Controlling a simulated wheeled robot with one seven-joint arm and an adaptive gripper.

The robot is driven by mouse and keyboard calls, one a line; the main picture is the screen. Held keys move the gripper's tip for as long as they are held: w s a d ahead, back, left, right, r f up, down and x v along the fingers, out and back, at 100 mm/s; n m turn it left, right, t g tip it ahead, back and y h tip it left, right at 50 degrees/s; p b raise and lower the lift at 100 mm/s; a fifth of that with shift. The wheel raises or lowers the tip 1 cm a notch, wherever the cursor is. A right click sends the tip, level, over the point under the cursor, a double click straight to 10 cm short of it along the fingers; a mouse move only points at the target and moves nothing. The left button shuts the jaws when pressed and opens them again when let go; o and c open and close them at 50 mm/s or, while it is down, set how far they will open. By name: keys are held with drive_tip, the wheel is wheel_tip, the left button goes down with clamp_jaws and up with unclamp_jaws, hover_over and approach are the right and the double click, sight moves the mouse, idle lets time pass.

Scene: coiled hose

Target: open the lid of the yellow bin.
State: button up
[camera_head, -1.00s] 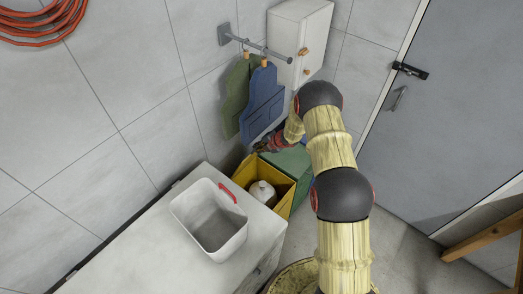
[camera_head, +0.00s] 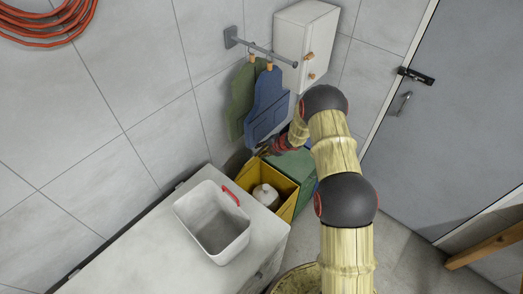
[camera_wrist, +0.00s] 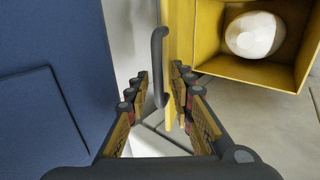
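The yellow bin (camera_head: 287,207) stands on the floor past the end of the white counter. Its top is open and a rounded white container (camera_head: 265,194) shows inside; the bin (camera_wrist: 233,68) and container (camera_wrist: 255,34) also fill the wrist view's upper right. An upright yellow panel, seen nearly edge-on and apparently the raised lid (camera_wrist: 179,40), bears a grey bar handle (camera_wrist: 158,55). My gripper (camera_wrist: 161,75) is open, with its fingers on either side of the handle and panel edge; I cannot tell whether they touch. In the head view my gripper (camera_head: 273,147) is small and partly hidden.
Blue (camera_head: 267,105) and green (camera_head: 241,98) hanging pieces are on a wall rack (camera_head: 262,48) close to my gripper. A green box (camera_head: 301,172) stands beside the bin. A white tub (camera_head: 213,222) sits on the counter (camera_head: 130,262). A white cabinet (camera_head: 303,40) is above.

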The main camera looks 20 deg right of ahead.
drive_tip(key=v, duration=1.2)
